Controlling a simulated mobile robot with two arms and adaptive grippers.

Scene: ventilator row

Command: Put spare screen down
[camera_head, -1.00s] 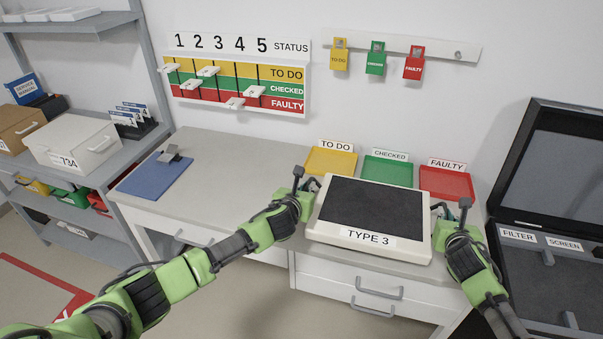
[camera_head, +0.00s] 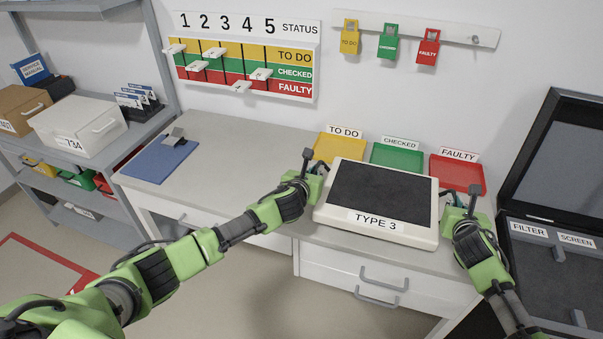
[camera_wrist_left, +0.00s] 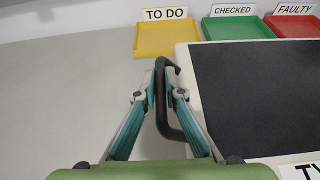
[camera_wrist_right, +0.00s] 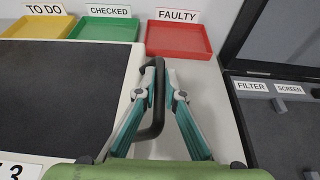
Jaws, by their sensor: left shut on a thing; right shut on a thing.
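The spare screen (camera_head: 380,190) is a flat cream panel with a dark face and a "TYPE 3" label, with a black handle on each side. It lies level over the right part of the counter, in front of the trays; I cannot tell whether it touches the counter. My left gripper (camera_head: 318,172) is shut on its left handle (camera_wrist_left: 184,112), which also shows between the fingers (camera_wrist_left: 165,88) in the left wrist view. My right gripper (camera_head: 450,200) is shut on its right handle (camera_wrist_right: 153,118), seen between the fingers (camera_wrist_right: 162,88) in the right wrist view.
Yellow (camera_head: 325,150), green (camera_head: 397,158) and red (camera_head: 456,174) trays stand behind the screen. An open black case (camera_head: 545,262) labelled FILTER and SCREEN is at the right. A blue clipboard (camera_head: 160,162) lies at the left; the counter's middle (camera_head: 235,160) is clear.

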